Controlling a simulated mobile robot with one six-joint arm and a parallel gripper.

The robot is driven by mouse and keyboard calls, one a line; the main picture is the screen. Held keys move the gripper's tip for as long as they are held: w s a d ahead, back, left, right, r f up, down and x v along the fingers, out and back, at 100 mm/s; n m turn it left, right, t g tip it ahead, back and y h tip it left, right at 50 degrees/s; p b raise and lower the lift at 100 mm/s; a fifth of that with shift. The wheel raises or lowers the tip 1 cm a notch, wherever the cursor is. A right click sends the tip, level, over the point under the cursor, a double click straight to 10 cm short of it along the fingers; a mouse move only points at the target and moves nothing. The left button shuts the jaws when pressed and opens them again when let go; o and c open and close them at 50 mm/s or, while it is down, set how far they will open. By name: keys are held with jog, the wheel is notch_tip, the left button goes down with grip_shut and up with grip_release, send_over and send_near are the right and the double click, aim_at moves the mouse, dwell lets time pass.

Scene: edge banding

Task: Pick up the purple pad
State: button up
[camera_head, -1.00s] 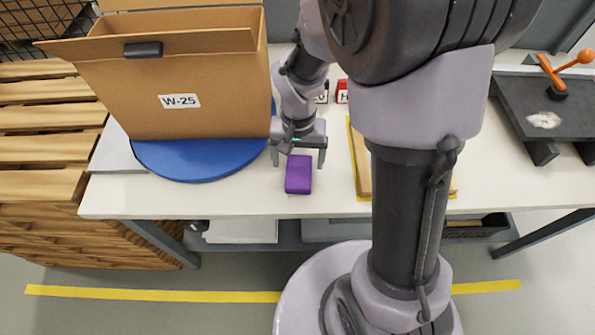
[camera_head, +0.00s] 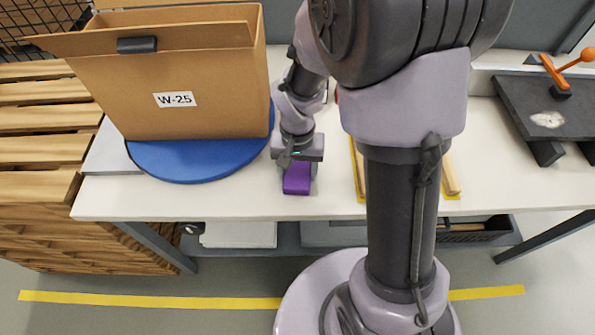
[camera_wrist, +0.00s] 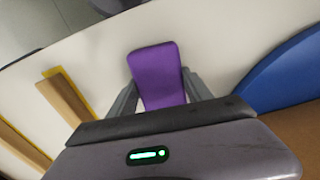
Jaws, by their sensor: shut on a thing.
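The purple pad (camera_head: 297,184) is a small block on the white table near its front edge. My gripper (camera_head: 298,176) is down over the pad, with its fingers on either side of it. In the wrist view the pad (camera_wrist: 157,75) lies between the two fingers of my gripper (camera_wrist: 160,88), which are shut on its sides. The pad's rear part is hidden under my gripper in the head view. I cannot tell any gap between the pad and the table.
A cardboard box (camera_head: 190,95) marked W-25 stands on a blue round turntable (camera_head: 190,165) to the left. Wooden strips on a yellow-edged mat (camera_head: 357,170) lie to the right, partly behind my arm. A dark fixture with an orange lever (camera_head: 553,72) is at the far right.

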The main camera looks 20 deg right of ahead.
aim_at(297, 171)
notch_tip(297, 171, up, 4)
jog(key=shift+r+p, duration=0.1)
jog(key=shift+p, duration=1.15)
jog(key=s+d+p, duration=0.1)
jog(key=s+d, duration=0.1)
jog(key=d, duration=0.3)
jog(key=s+d+p, duration=0.1)
jog(key=s+d, duration=0.1)
jog(key=d, duration=0.2)
jog(key=s+d+p, duration=0.1)
jog(key=s+d, duration=0.1)
jog(key=d, duration=0.3)
jog(key=shift+s+d+r, duration=0.3)
jog(key=shift+d+r, duration=0.05)
jog(key=shift+r, duration=0.05)
